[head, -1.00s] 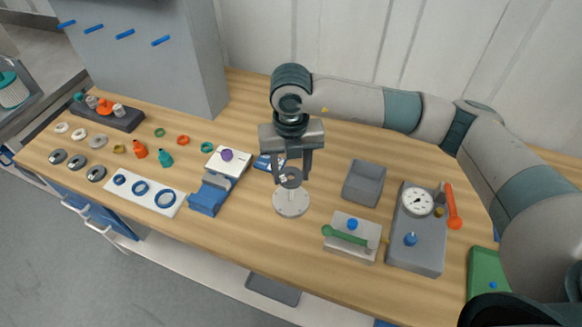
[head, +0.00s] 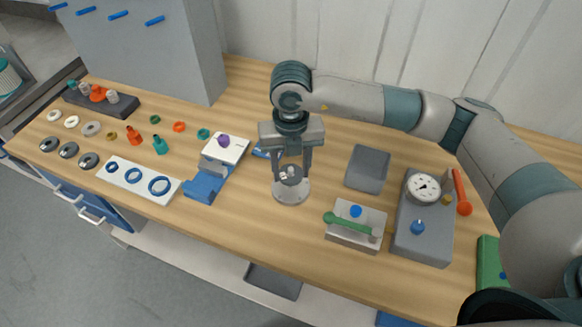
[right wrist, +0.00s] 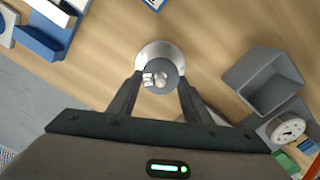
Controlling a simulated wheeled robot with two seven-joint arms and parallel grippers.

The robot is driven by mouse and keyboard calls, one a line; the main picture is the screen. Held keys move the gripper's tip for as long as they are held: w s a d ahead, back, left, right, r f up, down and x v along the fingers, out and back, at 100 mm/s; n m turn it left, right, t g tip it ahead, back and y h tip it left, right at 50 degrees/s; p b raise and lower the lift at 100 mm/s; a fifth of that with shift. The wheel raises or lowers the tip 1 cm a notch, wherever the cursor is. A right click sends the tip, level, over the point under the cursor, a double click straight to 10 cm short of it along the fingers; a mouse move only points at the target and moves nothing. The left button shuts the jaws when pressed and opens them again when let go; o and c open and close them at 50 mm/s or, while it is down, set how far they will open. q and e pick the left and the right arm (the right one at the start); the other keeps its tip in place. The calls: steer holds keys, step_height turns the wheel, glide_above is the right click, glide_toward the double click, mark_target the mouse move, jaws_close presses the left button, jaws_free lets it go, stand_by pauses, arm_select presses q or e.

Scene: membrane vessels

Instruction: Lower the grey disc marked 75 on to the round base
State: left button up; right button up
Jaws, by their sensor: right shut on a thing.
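The grey disc (head: 291,179) with a white label is held flat between the fingertips of my right gripper (head: 291,172). The round base (head: 291,194), pale and low, stands on the table right under it. A pale post top shows in the disc's central hole, so the disc appears to be around the base's post. I cannot tell whether the disc touches the base plate. In the right wrist view the disc (right wrist: 168,88) overlaps the base (right wrist: 159,46), whose far rim shows. The number on the label is too small to read. My left gripper is out of view.
A grey open bin (head: 368,168) stands right of the base. A block with a green handle (head: 356,224) and a gauge unit (head: 421,230) are front right. A blue and white fixture (head: 214,177) is at the left, with several rings and discs beyond.

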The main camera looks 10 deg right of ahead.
stand_by(0.3)
steer(key=o, duration=1.1)
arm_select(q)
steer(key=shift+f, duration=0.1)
arm_select(e)
steer(key=shift+r, duration=0.1)
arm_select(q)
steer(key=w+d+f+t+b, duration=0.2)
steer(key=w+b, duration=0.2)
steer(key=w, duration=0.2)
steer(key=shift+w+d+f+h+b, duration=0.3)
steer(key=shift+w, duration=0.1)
arm_select(e)
step_height(320, 180, up, 17)
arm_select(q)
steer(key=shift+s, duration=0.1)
arm_select(e)
steer(key=shift+s, duration=0.1)
